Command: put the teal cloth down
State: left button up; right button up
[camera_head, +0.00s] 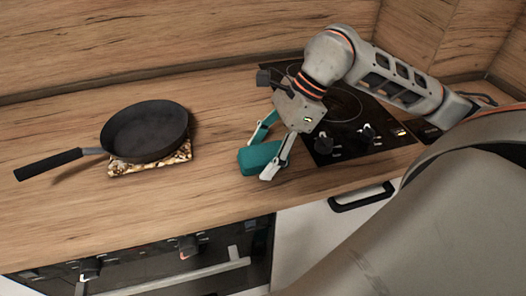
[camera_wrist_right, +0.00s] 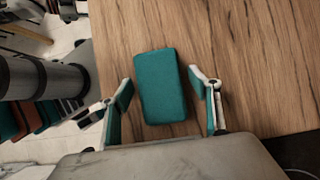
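The teal cloth (camera_head: 259,158) is a folded, block-like bundle on the wooden counter, left of the hob. It also shows in the right wrist view (camera_wrist_right: 160,86), lying flat on the wood. My right gripper (camera_head: 268,152) is over the cloth with its fingers spread. In the right wrist view the fingers (camera_wrist_right: 163,98) stand on either side of the cloth, with bare wood showing between each finger and the cloth. My left gripper is in neither view.
A black frying pan (camera_head: 146,132) rests on a patterned mat (camera_head: 152,165) at the left, its handle pointing left. A black hob (camera_head: 352,115) lies behind and right of my gripper. The counter between pan and cloth is clear. An oven (camera_head: 165,262) is below the front edge.

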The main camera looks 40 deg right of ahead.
jog(key=shift+r, duration=0.25)
jog(key=v, duration=1.2)
jog(key=shift+p, duration=0.35)
jog(key=shift+s+f, duration=0.1)
